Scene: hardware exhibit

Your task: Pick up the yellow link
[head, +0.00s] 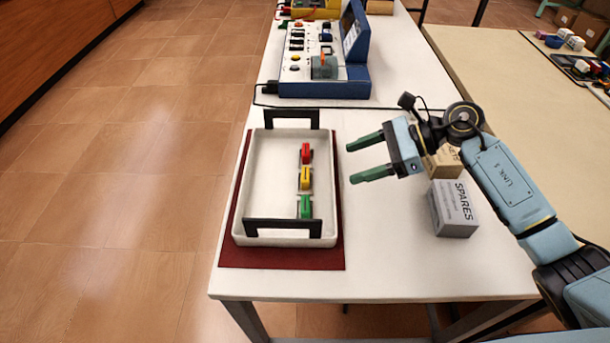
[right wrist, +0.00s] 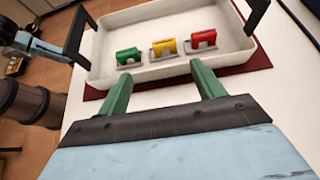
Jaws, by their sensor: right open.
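The yellow link (head: 305,178) lies in the white tray (head: 262,190), between the red link (head: 306,153) and the green link (head: 305,206). In the right wrist view the yellow link (right wrist: 164,48) is in the middle of the row. My right gripper (head: 351,161) is open and empty, just right of the tray in the head view, its fingers pointing left toward the links. In the right wrist view its green fingertips (right wrist: 160,71) are apart, short of the near tray wall. My left gripper (right wrist: 42,48) shows small at the upper left of the right wrist view; its jaws are unclear.
The tray has dark upright handles (head: 291,118) at both ends and stands on a dark red mat (head: 282,256). A grey SPARES box (head: 452,210) and a cardboard box (head: 443,162) stand by my right arm. A blue-and-white device (head: 312,65) stands behind the tray.

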